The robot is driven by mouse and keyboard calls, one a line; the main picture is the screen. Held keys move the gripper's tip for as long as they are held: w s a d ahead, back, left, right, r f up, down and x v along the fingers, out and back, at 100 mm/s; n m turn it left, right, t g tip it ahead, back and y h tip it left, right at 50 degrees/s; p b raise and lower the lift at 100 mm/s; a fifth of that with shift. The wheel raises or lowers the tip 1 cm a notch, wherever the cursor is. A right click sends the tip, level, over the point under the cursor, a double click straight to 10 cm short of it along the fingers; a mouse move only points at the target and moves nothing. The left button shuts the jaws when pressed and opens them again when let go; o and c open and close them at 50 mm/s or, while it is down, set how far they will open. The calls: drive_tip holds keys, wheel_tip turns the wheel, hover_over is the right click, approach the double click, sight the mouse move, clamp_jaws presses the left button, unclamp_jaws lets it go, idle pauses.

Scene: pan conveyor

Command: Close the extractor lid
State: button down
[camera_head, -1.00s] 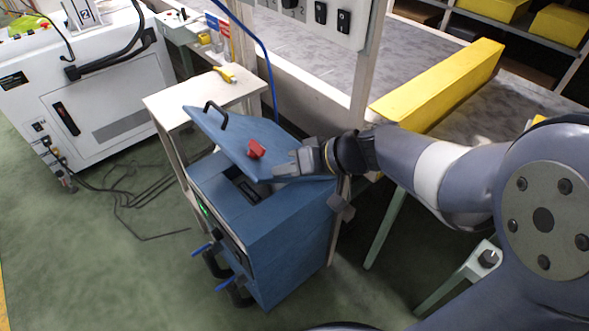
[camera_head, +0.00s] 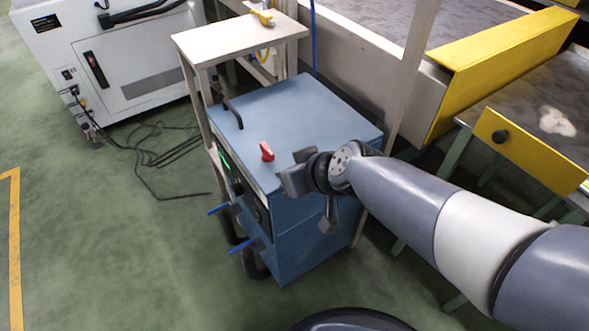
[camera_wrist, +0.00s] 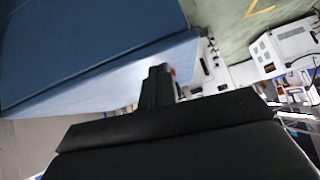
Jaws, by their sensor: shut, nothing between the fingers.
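The blue extractor (camera_head: 300,236) stands on the green floor in the middle of the head view. Its blue lid (camera_head: 305,115) lies flat across the top of the body, with no visible gap at the front. The lid has a black handle (camera_head: 233,113) at its left edge and a red knob (camera_head: 267,152) near its front. My gripper (camera_head: 284,172) is shut and empty at the lid's front right, close to the red knob; I cannot tell whether it touches the lid. The wrist view shows the dark gripper fingers (camera_wrist: 158,85) beside blue extractor surfaces (camera_wrist: 90,50).
A small table (camera_head: 240,38) stands behind the extractor, with a yellow tool on it. A white machine (camera_head: 130,65) with cables on the floor is at the back left. The conveyor with a yellow barrier (camera_head: 490,70) is at the right. Blue-handled valves (camera_head: 243,245) project at the front left.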

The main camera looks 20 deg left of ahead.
drive_tip(key=shift+s+f+b, duration=0.1)
drive_tip(key=shift+f+b, duration=0.25)
drive_tip(key=shift+f, duration=0.35)
